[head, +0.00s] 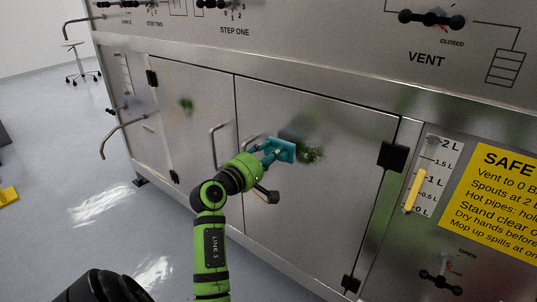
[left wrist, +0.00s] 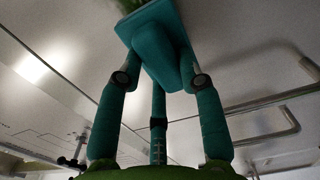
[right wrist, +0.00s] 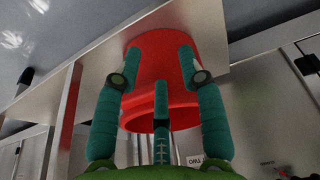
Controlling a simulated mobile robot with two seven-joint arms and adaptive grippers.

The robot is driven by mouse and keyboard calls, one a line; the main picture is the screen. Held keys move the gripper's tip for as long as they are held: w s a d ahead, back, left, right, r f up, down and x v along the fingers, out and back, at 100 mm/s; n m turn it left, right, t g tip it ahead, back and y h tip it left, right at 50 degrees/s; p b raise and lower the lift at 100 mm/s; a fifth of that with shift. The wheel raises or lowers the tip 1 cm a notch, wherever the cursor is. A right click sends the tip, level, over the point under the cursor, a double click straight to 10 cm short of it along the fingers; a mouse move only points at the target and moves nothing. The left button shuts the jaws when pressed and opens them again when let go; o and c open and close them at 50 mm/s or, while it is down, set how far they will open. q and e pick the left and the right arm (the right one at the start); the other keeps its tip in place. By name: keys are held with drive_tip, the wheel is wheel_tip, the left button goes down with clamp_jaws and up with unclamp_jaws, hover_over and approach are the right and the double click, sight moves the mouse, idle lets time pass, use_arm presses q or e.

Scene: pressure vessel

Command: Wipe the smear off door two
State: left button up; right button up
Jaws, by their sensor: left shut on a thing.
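The cabinet has a left door (head: 195,110) and a right door (head: 345,130); I cannot read a door number on either. A green smear (head: 309,153) is on the right door, and a fainter green smear (head: 186,104) is on the left door. My left gripper (head: 270,149) is shut on a teal wiping block (head: 285,151), beside the right door's smear. The block (left wrist: 150,35) also shows between the fingers in the left wrist view, its face at or near green. My right gripper (right wrist: 159,52) has its fingers over a red round object (right wrist: 160,85); grip unclear.
Door handles (head: 217,147) stick out near my left arm. A black hinge (head: 391,156) and a level gauge (head: 419,175) lie to the right, beside a yellow sign (head: 495,200). A bent pipe (head: 122,137) juts out at the left. Floor at left is mostly clear.

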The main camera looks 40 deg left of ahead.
sight(283, 158)
use_arm(q)
drive_tip(key=shift+w+a, duration=0.1)
drive_tip(key=shift+w, duration=0.8)
idle(0.3)
drive_tip(key=shift+w+d+p, duration=0.1)
drive_tip(key=shift+d+p, duration=0.5)
drive_tip(key=shift+d, duration=1.4)
drive_tip(key=shift+w+d+p, duration=0.2)
drive_tip(key=shift+d+p, duration=0.25)
drive_tip(key=shift+d, duration=0.6)
drive_tip(key=shift+w+d+p, duration=0.15)
drive_tip(key=shift+d+p, duration=0.3)
drive_tip(key=shift+d, duration=0.55)
